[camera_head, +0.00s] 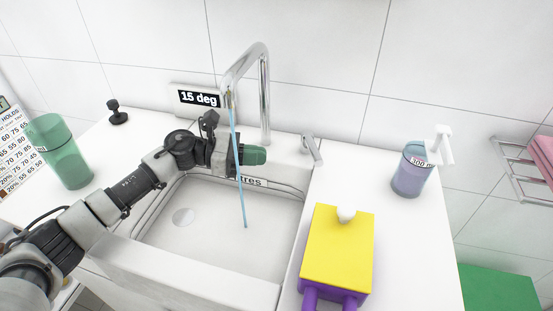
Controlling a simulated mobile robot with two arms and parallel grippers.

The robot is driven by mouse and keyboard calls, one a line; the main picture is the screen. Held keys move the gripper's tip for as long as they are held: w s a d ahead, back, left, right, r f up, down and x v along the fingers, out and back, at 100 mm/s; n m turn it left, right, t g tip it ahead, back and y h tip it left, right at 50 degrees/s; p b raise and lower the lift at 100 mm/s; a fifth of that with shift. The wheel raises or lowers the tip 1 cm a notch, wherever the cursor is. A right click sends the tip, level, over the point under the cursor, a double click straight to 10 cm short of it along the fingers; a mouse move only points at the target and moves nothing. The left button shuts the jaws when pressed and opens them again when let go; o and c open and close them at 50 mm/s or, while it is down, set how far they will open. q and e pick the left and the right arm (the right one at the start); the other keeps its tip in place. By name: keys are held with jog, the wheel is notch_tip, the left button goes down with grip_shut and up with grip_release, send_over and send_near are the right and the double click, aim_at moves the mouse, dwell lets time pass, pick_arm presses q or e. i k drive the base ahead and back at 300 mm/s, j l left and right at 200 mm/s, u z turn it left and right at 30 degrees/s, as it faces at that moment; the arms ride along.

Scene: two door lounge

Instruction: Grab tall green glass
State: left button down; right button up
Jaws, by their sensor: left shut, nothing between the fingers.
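A tall green translucent glass (62,152) stands upright on the white counter at the left, beyond my left arm. My left gripper (252,155) is to the right of the glass, over the back of the sink near the water stream, and well apart from the glass. It is shut and empty; its tip looks green. My right gripper is not in view.
A white sink (205,225) lies below my left arm, with a chrome tap (264,90) running water. On the right counter stand a purple dispenser (410,172) and a yellow box (338,250) with purple parts. A small black knob (117,113) is at back left.

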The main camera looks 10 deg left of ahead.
aim_at(50, 134)
jog(key=k, duration=1.5)
